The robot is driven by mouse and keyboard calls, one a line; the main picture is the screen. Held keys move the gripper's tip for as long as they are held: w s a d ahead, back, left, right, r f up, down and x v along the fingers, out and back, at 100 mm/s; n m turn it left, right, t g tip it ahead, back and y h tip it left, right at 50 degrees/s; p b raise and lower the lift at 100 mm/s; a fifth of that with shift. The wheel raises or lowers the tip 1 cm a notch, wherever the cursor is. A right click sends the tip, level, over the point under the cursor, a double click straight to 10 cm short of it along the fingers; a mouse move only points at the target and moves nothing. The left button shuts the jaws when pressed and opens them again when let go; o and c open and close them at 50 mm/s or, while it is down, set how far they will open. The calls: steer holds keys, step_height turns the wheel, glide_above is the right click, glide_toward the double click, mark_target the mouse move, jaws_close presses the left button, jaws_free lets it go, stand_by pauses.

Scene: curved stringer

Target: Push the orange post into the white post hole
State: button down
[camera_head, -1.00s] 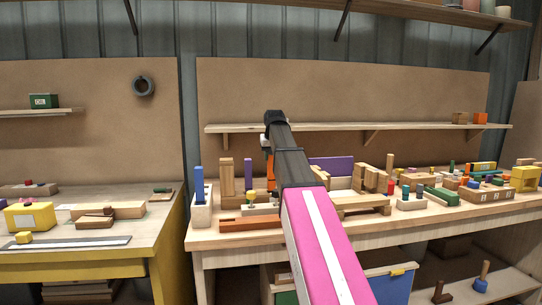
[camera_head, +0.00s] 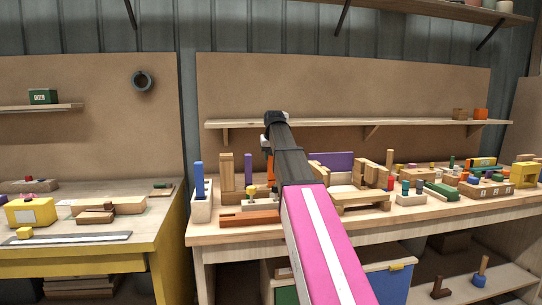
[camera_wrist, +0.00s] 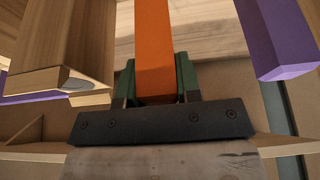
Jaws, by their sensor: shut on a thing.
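The orange post (camera_wrist: 154,45) is a square bar held between the green fingers of my gripper (camera_wrist: 156,82) in the wrist view. My gripper is shut on it. In the head view the orange post (camera_head: 270,168) shows as a narrow strip beside my dark wrist, above the bench; its lower end and my fingertips are hard to see there. A pale block (camera_head: 202,211) with a blue post stands at the bench's left end. Another pale block (camera_head: 259,205) with small pegs lies below the orange post. I cannot tell which one has the white post hole.
A flat orange-brown block (camera_head: 249,218) lies near the front edge of the bench. A tall wooden post (camera_head: 227,172) and purple bars stand close by. The wrist view shows a wooden block (camera_wrist: 62,45) on the left and a purple bar (camera_wrist: 277,38) on the right.

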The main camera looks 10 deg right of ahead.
steer(key=shift+f, duration=0.55)
steer(key=c, duration=0.7)
jaws_free()
steer(key=shift+c, duration=0.2)
steer(key=shift+r, duration=0.1)
steer(key=v, duration=1)
steer(key=shift+r, duration=0.3)
steer(key=shift+s, duration=0.1)
